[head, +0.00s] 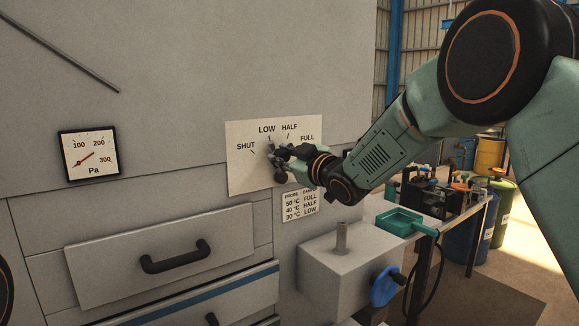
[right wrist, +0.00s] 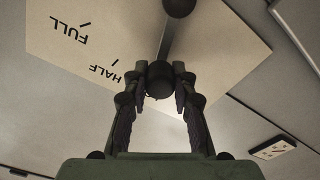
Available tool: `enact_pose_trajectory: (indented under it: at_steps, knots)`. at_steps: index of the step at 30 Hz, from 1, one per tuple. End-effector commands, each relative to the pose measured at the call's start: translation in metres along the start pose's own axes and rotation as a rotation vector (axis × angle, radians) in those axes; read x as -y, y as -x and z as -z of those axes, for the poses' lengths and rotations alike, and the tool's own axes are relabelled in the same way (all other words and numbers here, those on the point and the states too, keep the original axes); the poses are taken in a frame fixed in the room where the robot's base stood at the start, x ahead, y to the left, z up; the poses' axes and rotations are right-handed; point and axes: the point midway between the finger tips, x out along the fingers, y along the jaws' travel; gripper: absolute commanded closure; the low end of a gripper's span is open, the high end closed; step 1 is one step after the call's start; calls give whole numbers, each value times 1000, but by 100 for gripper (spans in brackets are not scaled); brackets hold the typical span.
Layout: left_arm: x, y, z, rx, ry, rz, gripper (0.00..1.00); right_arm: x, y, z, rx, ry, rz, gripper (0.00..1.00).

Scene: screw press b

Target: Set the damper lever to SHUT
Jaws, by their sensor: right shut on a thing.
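The damper lever (right wrist: 170,40) is a dark rod running from a round pivot to a round knob (right wrist: 159,80) in the right wrist view. My right gripper (right wrist: 160,92) is closed with its two fingers on either side of the knob. In the head view the right gripper (head: 284,160) is at the lever, in front of the label plate (head: 242,170), and hides most of it. The plate reads SHUT, LOW, HALF and FULL from left to right. The lever seems to point near LOW; its exact angle is hard to tell. My left gripper is not in view.
A pressure gauge (head: 89,153) is on the panel at left. A small temperature card (head: 300,205) hangs below the plate. A drawer (head: 160,253) with a black handle is lower left. A grey box (head: 345,262) with a blue handwheel (head: 386,286) juts out below my right arm.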

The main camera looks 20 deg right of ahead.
Motion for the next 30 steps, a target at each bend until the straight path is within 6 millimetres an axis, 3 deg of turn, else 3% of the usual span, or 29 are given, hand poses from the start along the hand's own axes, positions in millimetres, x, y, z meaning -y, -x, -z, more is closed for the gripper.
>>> enact_pose_trajectory:
  at_steps: [3, 15, 30]
  knots:
    - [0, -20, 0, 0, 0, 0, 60, 13, 0, -5, 3, 107, 4, 100]
    - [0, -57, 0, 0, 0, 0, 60, 31, 0, -5, 4, 380, 5, 100]
    - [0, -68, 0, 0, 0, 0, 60, 37, 0, -5, 6, 484, 7, 100]
